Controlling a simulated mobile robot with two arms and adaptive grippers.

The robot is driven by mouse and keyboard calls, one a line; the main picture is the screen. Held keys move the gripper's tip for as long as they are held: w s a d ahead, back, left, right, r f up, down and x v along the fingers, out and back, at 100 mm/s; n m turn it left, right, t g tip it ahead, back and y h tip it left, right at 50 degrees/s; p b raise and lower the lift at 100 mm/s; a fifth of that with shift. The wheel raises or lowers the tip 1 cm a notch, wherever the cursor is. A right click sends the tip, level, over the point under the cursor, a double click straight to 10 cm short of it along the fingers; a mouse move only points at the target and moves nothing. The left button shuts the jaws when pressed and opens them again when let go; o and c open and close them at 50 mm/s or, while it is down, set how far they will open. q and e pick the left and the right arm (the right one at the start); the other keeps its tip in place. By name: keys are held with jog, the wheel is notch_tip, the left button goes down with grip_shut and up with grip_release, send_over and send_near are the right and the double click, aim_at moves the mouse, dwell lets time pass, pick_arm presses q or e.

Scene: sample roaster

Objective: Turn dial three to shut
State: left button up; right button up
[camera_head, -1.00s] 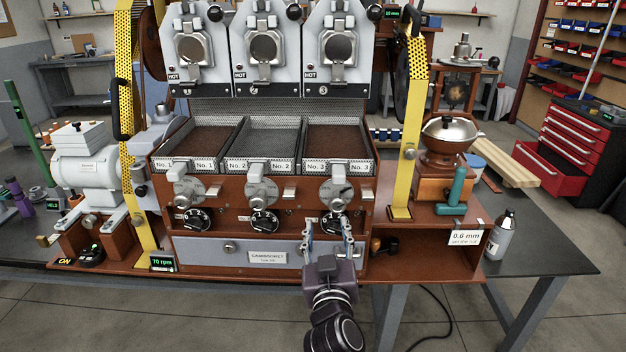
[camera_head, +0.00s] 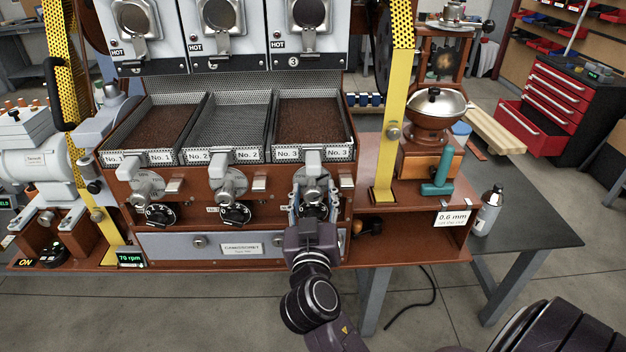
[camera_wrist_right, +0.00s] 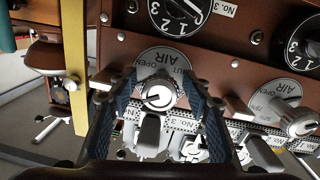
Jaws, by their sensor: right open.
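In the head view, dial three (camera_head: 316,172) is a round silver disc with a metal knob on the roaster's brown front, below the No. 3 tray. In the right wrist view its plate (camera_wrist_right: 165,57) is upside down and reads AIR and OPEN, with another word partly hidden. Its round knob (camera_wrist_right: 158,94) sits between my right gripper's fingers. My right gripper (camera_head: 314,191) is open, one finger on each side of the knob, with gaps showing. The black numbered No. 3 dial (camera_wrist_right: 178,12) lies just beyond and is partly hidden in the head view. My left gripper is out of view.
Air dials two (camera_head: 229,182) and one (camera_head: 147,184) stand to the left. A yellow perforated strap (camera_head: 392,130) rises to the right, beside a coffee grinder (camera_head: 430,140). A grey drawer front (camera_head: 170,243) lies below. A bottle (camera_head: 488,212) stands at the right.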

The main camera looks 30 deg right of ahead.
jog(key=shift+s+a+r, duration=0.15)
jog(key=shift+r, duration=0.1)
jog(key=shift+c, duration=1.9)
jog(key=shift+f, duration=0.1)
jog(key=c, duration=0.8)
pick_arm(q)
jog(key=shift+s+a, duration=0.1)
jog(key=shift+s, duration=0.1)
